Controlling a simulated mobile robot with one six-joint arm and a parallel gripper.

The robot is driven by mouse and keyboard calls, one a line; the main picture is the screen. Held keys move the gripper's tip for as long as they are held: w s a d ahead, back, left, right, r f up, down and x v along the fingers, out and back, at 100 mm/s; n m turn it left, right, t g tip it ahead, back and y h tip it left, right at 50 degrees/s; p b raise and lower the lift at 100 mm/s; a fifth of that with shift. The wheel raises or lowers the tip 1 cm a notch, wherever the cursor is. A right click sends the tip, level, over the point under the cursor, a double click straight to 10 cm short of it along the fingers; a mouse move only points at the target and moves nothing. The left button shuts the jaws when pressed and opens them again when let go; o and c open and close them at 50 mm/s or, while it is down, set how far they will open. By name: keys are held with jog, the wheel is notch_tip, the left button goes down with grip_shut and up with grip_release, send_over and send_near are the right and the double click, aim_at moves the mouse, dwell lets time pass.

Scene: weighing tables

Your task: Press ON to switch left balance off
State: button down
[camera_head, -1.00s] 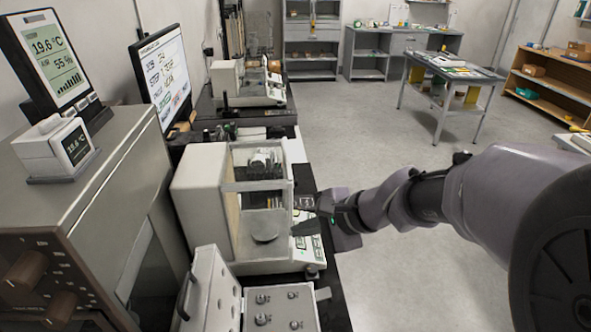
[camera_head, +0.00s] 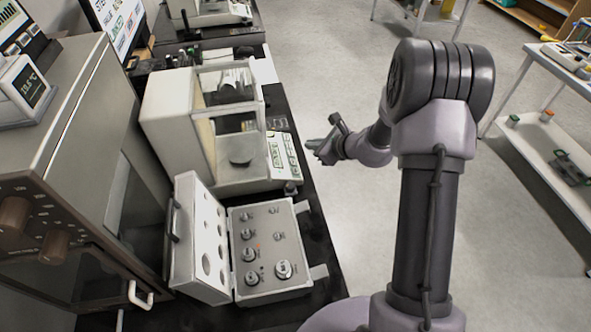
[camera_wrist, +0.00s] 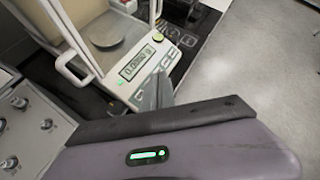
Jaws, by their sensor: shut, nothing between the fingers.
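The near balance (camera_head: 207,140), a beige box with a glass draft shield and a round pan, stands on the black bench. Its front control panel (camera_head: 282,155) faces right, towards my arm. In the wrist view the panel's display (camera_wrist: 137,61) is lit and appears to read 0.0000 g, with a small green light (camera_wrist: 121,83) by it. The ON key's label is too small to read. My gripper (camera_head: 323,147) is shut and empty, to the right of the panel and apart from it in the head view. In the wrist view a grey finger (camera_wrist: 155,93) overlaps the panel's near edge.
An open grey weight case (camera_head: 272,250) with several knobbed weights lies in front of the balance. A second balance (camera_head: 212,14) stands farther back. A brown-fronted oven (camera_head: 62,215) is at left.

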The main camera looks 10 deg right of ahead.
aim_at(295, 171)
jog(key=shift+f, duration=0.1)
jog(key=a+f+b, duration=0.1)
jog(key=f+b, duration=0.1)
jog(key=a+f+b, duration=0.1)
jog(key=f+b, duration=0.1)
jog(key=f, duration=0.1)
jog(key=a+f+b, duration=0.1)
jog(key=f+b, duration=0.2)
jog(key=shift+a, duration=0.1)
jog(key=shift+f, duration=0.1)
dwell(1.9)
jog(key=shift+a+f+b, duration=0.15)
jog(key=shift+f+b, duration=0.2)
jog(key=shift+b, duration=0.25)
jog(key=shift+a+f+b, duration=0.1)
jog(key=shift+f+b, duration=0.2)
jog(key=shift+b, duration=0.2)
dwell(0.3)
dwell(0.3)
jog(key=shift+d+r+p, duration=0.25)
jog(key=shift+r+p, duration=0.25)
jog(key=shift+r, duration=0.3)
